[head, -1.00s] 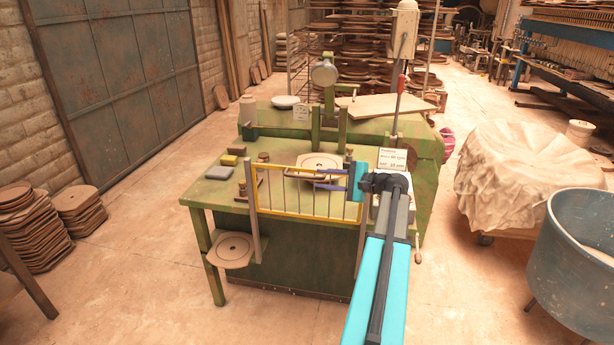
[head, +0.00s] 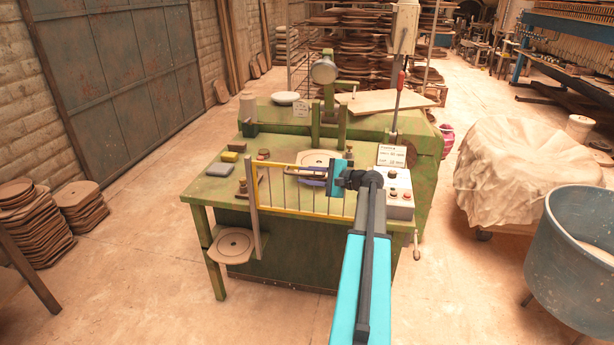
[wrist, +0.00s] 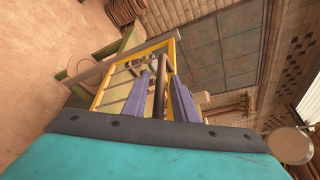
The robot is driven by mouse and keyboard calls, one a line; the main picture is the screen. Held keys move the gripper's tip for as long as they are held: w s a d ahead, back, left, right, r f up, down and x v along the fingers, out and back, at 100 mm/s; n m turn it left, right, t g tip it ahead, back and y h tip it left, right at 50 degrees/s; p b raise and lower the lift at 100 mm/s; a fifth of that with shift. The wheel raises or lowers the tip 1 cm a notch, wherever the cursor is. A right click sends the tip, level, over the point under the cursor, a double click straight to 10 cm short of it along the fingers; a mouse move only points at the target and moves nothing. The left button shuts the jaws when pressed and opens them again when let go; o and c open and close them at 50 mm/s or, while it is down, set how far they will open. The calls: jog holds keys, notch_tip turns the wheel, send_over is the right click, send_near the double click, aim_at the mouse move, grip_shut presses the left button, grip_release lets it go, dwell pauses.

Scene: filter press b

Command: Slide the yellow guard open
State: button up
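The yellow guard (head: 301,212) is a barred frame standing along the front edge of the green machine table, with a grey post (head: 253,210) at its left end. Its right end is hidden behind my arm. A dark handle bar (head: 294,171) sits at the guard's top. My gripper (head: 308,176) is at this handle, coming from the right. In the wrist view the dark handle (wrist: 160,86) lies between my two purple fingers, and narrow gaps show beside it, so the fingers look open. The guard's yellow frame (wrist: 128,53) also shows there.
A control box (head: 399,196) with buttons and a sign (head: 391,156) stand right of the guard. A round plate sits behind the guard. A grey block (head: 220,170) lies on the table's left. A blue tub (head: 575,245) stands far right. The front floor is clear.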

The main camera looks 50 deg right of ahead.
grip_shut()
jog(key=shift+f, duration=0.1)
notch_tip(320, 180, down, 23)
jog(key=b, duration=1.3)
jog(key=shift+f, duration=0.1)
jog(key=shift+o, duration=1)
grip_release()
jog(key=shift+s+b, duration=0.15)
jog(key=shift+b, duration=0.15)
jog(key=b+v, duration=0.1)
jog(key=v, duration=1.2)
jog(key=shift+s+r+b, duration=0.2)
jog(key=shift+s+b, duration=0.05)
jog(key=shift+b, duration=0.05)
